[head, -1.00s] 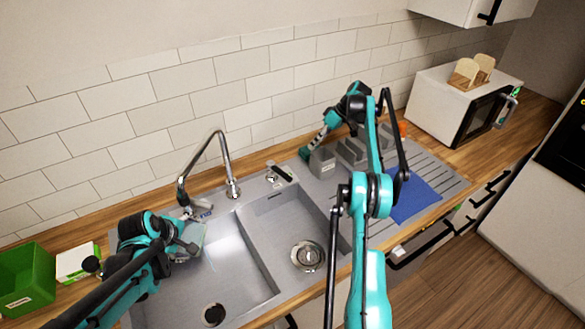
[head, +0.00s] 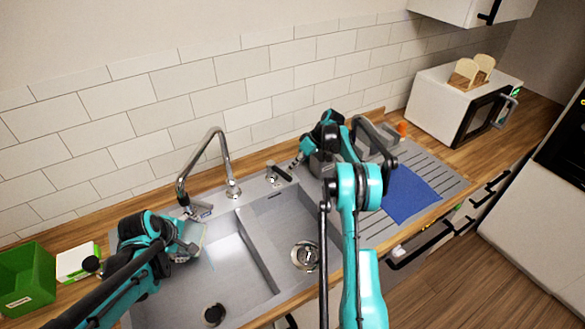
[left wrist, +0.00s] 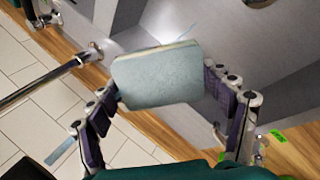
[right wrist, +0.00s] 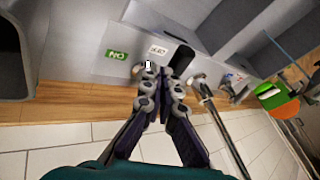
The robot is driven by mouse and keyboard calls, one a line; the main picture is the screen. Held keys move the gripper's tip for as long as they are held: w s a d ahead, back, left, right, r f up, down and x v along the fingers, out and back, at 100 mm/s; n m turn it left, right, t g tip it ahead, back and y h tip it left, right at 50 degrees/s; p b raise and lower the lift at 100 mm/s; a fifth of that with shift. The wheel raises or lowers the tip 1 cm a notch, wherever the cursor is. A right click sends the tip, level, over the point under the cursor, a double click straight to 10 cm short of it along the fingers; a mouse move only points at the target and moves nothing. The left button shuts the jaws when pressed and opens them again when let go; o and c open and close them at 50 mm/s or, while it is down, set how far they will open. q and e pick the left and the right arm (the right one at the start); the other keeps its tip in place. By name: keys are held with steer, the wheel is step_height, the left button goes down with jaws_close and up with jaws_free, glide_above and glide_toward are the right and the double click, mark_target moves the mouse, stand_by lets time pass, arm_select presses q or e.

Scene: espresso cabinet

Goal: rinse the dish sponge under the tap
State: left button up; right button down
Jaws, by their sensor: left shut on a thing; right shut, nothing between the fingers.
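The dish sponge (head: 192,238), a pale blue-grey pad, is held in my left gripper (head: 186,240) over the left basin of the sink (head: 165,303). It shows large between the fingers in the left wrist view (left wrist: 158,76). The chrome tap (head: 215,135) arches just behind, its spout end close to the sponge. I see no clear water stream. The tap lever (head: 280,172) stands on the sink's back ledge. My right gripper (head: 295,165) is shut and empty beside it; in the right wrist view the dark lever end (right wrist: 181,59) is close to the fingertips. Contact cannot be told.
A green bin (head: 25,280) and a white-green box (head: 77,262) stand at the left. The right basin with its drain (head: 305,256) is empty. A blue cloth (head: 412,195) lies on the drainboard; a microwave (head: 463,105) stands beyond.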

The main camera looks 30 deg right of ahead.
arm_select(q)
steer(key=shift+d, duration=0.1)
arm_select(e)
steer(key=shift+f, duration=0.1)
steer(key=shift+a, duration=0.1)
steer(key=shift+s+a+m+t+h, duration=0.2)
steer(key=shift+s+a+m, duration=0.15)
steer(key=shift+a, duration=0.2)
steer(key=shift+s+a+m+t+h, duration=0.1)
steer(key=shift+s+a+m+t, duration=0.15)
steer(key=shift+a+m, duration=0.25)
